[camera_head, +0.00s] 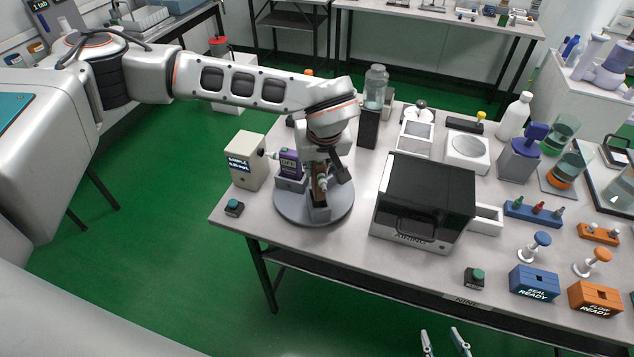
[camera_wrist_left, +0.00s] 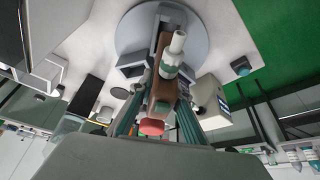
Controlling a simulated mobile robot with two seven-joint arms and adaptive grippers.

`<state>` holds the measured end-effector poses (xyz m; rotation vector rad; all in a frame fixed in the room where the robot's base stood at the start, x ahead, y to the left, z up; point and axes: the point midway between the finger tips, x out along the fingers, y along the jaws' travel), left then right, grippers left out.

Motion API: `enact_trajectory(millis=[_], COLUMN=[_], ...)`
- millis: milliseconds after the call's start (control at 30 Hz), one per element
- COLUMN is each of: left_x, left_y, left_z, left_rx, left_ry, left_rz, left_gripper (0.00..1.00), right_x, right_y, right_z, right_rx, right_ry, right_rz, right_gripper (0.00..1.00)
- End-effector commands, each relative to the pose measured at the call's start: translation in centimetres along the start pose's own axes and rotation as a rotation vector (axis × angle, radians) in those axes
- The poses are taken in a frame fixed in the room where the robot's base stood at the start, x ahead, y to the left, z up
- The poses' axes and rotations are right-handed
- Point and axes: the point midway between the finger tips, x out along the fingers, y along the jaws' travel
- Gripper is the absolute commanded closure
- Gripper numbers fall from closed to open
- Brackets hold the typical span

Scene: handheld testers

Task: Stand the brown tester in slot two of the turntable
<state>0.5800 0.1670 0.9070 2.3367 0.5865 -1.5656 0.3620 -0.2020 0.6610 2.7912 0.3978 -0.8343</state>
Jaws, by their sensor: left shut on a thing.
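The brown tester (camera_head: 319,184) is upright over a grey slot block of the round grey turntable (camera_head: 285,208), on its near side. My left gripper (camera_head: 326,172) comes down from above and is shut on it. In the left wrist view the brown tester (camera_wrist_left: 161,92) lies between the fingers, with a white and teal nozzle and a red end. I cannot tell whether its foot is fully seated in the slot. A purple tester (camera_head: 290,162) stands in another slot, to the left. My right gripper (camera_head: 445,343) is open and empty at the bottom edge, below the table.
A beige display box (camera_head: 246,160) stands left of the turntable, with a green-button box (camera_head: 234,208) in front. A black-topped machine (camera_head: 425,195) is close on the right. A jar on a dark stand (camera_head: 369,127) is behind. The table's front edge is near.

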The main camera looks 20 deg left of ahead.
Motion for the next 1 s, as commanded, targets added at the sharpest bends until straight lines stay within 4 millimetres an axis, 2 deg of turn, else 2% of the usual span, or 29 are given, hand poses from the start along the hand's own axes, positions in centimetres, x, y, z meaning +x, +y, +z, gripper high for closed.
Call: enact_trajectory(millis=[100,267,533,900,933,1000], left_x=[1.3,2.0,5.1,5.5,5.5,5.5], left_y=[0.0,0.0,0.0,0.0,0.0,0.0], left_z=[0.5,0.8,2.1,2.2,2.2,2.2], left_rx=[-0.002,-0.001,-0.001,-0.001,-0.001,-0.001], left_ry=[-0.001,0.001,-0.001,0.001,0.001,0.001], left_rz=[0.0,0.0,-0.001,0.0,0.0,0.0], left_gripper=[1.0,1.0,1.0,1.0,0.8,0.66], right_x=[0.0,0.0,0.0,0.1,0.1,0.0], right_y=[0.0,0.0,0.0,0.0,0.0,0.0], right_z=[0.0,0.0,0.0,0.2,0.2,0.1], right_rx=[0.0,0.0,-0.001,-0.001,-0.001,-0.001], right_ry=[0.0,0.0,0.0,-0.001,-0.001,0.0], right_rz=[0.0,0.0,0.0,0.0,0.0,0.0], right_gripper=[0.6,0.6,0.6,0.6,0.6,0.6])
